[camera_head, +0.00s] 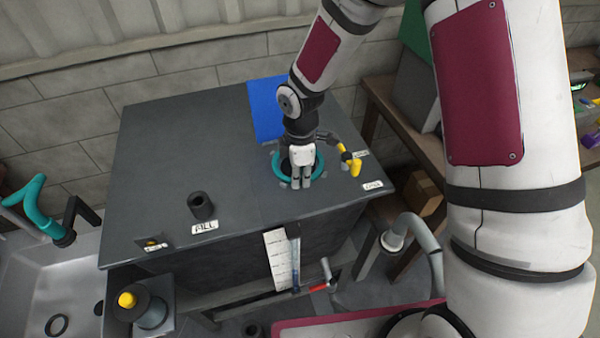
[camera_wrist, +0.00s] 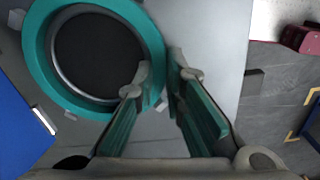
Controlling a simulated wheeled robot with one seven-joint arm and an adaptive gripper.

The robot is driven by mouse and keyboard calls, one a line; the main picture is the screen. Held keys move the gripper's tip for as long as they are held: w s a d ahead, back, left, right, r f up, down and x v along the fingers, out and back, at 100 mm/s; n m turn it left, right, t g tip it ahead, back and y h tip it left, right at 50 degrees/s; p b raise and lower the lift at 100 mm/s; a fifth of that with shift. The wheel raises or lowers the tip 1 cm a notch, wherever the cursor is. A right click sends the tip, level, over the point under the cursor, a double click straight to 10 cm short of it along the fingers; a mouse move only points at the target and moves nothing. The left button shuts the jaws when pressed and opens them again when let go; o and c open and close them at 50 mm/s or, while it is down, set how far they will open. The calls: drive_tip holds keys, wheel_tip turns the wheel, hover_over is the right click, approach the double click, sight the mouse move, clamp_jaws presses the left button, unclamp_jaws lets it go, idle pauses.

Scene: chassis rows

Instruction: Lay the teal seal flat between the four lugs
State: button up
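The teal seal (camera_wrist: 36,70) is a broad ring around a dark round opening with a pale metal rim. In the head view the seal (camera_head: 321,162) shows around the opening on the dark grey tank top, partly hidden by my gripper (camera_head: 301,184). It looks flat. Small pale lugs (camera_wrist: 161,105) show just outside its edge; I cannot make out all of them. My gripper (camera_wrist: 162,76) has one fingertip inside the ring and one outside, with the ring's right band between them. The fingers are apart, but I cannot tell whether they press on the band.
A blue panel (camera_head: 267,108) lies behind the opening. A yellow-handled fitting (camera_head: 354,164) stands close on the right. A dark filler neck (camera_head: 201,206) stands to the left, with clear tank top (camera_head: 170,140) behind it. A sink (camera_head: 30,280) is at far left.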

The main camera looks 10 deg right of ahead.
drive_tip(key=o, duration=0.5)
drive_tip(key=shift+c, duration=0.2)
drive_tip(key=shift+r, duration=0.1)
wheel_tip(320, 180, up, 12)
idle(0.3)
drive_tip(key=s+d+r+m+t+h, duration=0.1)
drive_tip(key=s+d+r+m, duration=0.35)
drive_tip(key=r, duration=0.25)
drive_tip(key=s+d+r+m+t, duration=0.2)
drive_tip(key=s+d+r+m, duration=0.25)
drive_tip(key=r, duration=0.35)
drive_tip(key=s+d+r+m+t+y, duration=0.1)
drive_tip(key=s+d+r+m, duration=0.3)
drive_tip(key=s+m, duration=0.5)
drive_tip(key=s+r+t, duration=0.1)
drive_tip(key=s, duration=0.1)
drive_tip(key=shift+s+d+r+m+t, duration=0.2)
drive_tip(key=shift+s+d+m+t, duration=0.1)
drive_tip(key=shift+s+d, duration=0.1)
